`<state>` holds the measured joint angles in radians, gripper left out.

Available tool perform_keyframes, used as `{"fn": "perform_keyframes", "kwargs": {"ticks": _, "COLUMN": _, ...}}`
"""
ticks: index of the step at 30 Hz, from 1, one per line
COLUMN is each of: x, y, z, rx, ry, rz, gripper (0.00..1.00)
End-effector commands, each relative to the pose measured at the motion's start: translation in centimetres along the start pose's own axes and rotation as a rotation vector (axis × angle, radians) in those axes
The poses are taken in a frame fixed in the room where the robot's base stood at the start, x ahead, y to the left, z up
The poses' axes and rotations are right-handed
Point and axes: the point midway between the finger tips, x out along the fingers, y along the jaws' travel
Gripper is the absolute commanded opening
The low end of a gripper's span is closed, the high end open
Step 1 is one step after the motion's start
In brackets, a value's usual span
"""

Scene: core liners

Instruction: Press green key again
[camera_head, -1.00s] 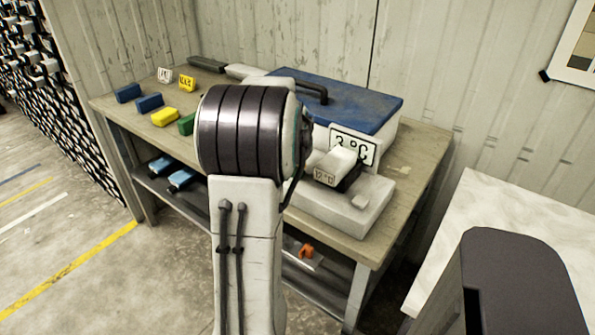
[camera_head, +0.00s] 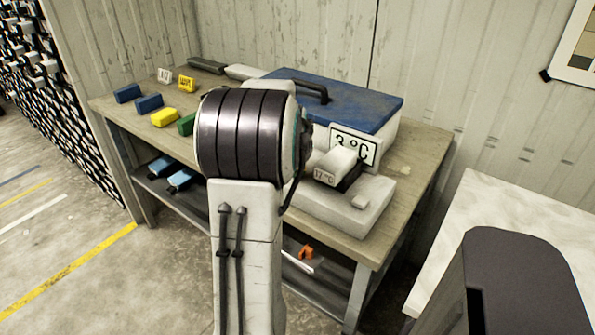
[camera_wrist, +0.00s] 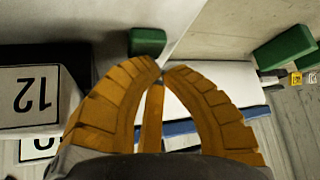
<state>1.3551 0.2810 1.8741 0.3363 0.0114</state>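The green key (camera_wrist: 147,41) is a small green block on a pale surface in the wrist view. My gripper (camera_wrist: 164,70) has orange ribbed fingers with their tips drawn together and nothing seen between them. The tips appear just below the green key in the picture; I cannot tell whether they touch it. A display reading 12 (camera_wrist: 28,93) is upside down at the left. In the head view the white device (camera_head: 346,208) with its raised display (camera_head: 334,167) stands on the bench. My arm hides the gripper and the key there.
A cooler with a blue lid (camera_head: 352,101) and a 3 °C sign (camera_head: 353,149) stands behind the device. Blue blocks (camera_head: 149,103), a yellow block (camera_head: 164,117) and a green block (camera_head: 186,124) lie on the bench (camera_head: 408,179). A white-topped table (camera_head: 500,205) is at the right.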

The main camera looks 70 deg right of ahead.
Motion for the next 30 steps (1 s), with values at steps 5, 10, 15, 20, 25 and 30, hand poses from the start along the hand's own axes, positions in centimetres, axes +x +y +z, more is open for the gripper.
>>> {"fn": "perform_keyframes", "kwargs": {"ticks": 5, "x": 0.15, "y": 0.01, "z": 0.12, "rx": 0.000, "ry": 0.000, "rz": 0.000, "gripper": 0.00}}
{"fn": "perform_keyframes", "kwargs": {"ticks": 10, "x": 0.30, "y": 0.01, "z": 0.23, "rx": 0.000, "ry": 0.000, "rz": 0.000, "gripper": 0.00}}
{"fn": "perform_keyframes", "kwargs": {"ticks": 15, "x": 0.44, "y": 0.01, "z": 0.34, "rx": 0.000, "ry": 0.000, "rz": 0.000, "gripper": 0.00}}
{"fn": "perform_keyframes", "kwargs": {"ticks": 20, "x": 0.58, "y": 0.01, "z": 0.45, "rx": 0.000, "ry": 0.000, "rz": 0.000, "gripper": 0.00}}
{"fn": "perform_keyframes", "kwargs": {"ticks": 25, "x": 0.73, "y": 0.01, "z": 0.57, "rx": 0.000, "ry": -0.001, "rz": 0.000, "gripper": 0.00}}
{"fn": "perform_keyframes", "kwargs": {"ticks": 30, "x": 0.87, "y": 0.01, "z": 0.69, "rx": 0.000, "ry": -0.001, "rz": 0.000, "gripper": 0.00}}
